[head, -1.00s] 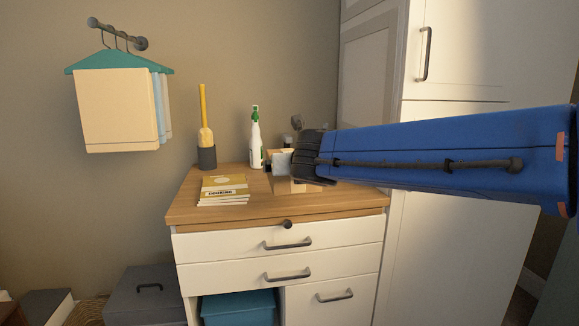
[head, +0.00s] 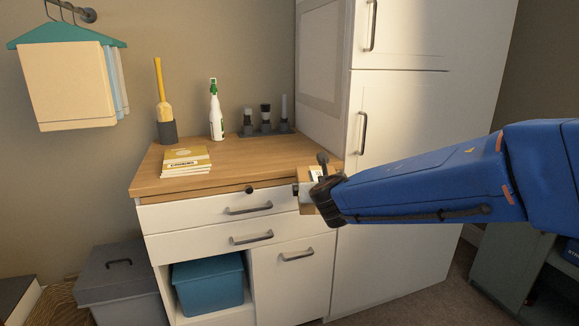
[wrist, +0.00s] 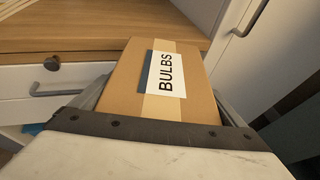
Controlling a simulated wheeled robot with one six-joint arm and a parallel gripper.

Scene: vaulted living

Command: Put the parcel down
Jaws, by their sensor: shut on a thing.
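The parcel is a brown cardboard box (wrist: 195,97) with a white label reading BULBS and a pale tape strip. My gripper (wrist: 158,95) is shut on it, one finger on each side in the wrist view. In the head view my gripper (head: 318,190) holds the parcel (head: 308,206) at the front right corner of the wooden cabinet top (head: 230,150). The parcel seems to be out in front of the top's edge there. Most of it is hidden behind my gripper, and its height against the top is hard to tell.
A stack of booklets (head: 186,161), a spray bottle (head: 216,112), a grey holder with a yellow-handled tool (head: 167,130) and a rack of small items (head: 266,128) stand on the top. Its middle and front are bare. A tall white cupboard (head: 415,110) stands at right.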

